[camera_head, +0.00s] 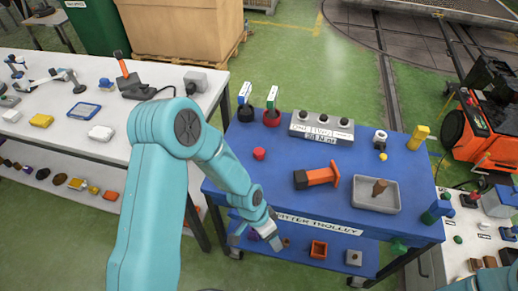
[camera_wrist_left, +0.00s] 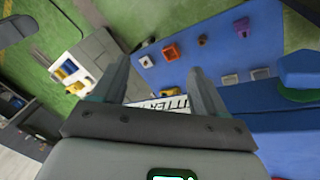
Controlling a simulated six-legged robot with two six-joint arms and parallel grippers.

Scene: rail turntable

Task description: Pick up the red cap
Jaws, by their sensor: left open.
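The red cap (camera_head: 259,153) is a small rounded red piece lying on the left part of the blue trolley top (camera_head: 290,178) in the head view. My left gripper (camera_head: 257,240) hangs at the trolley's front edge, nearer to me than the cap and well apart from it. In the left wrist view, the two fingers of my left gripper (camera_wrist_left: 160,70) stand wide apart with nothing between them. I cannot make out the red cap in the wrist view. My right gripper is not in view.
An orange clamp-like part (camera_head: 318,177), a grey tray (camera_head: 371,203) and a grey button box (camera_head: 322,129) stand on the trolley. Two tagged pieces stand behind the cap. An orange cup (camera_head: 318,249) sits on the lower shelf. A white table (camera_head: 60,110) stands left.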

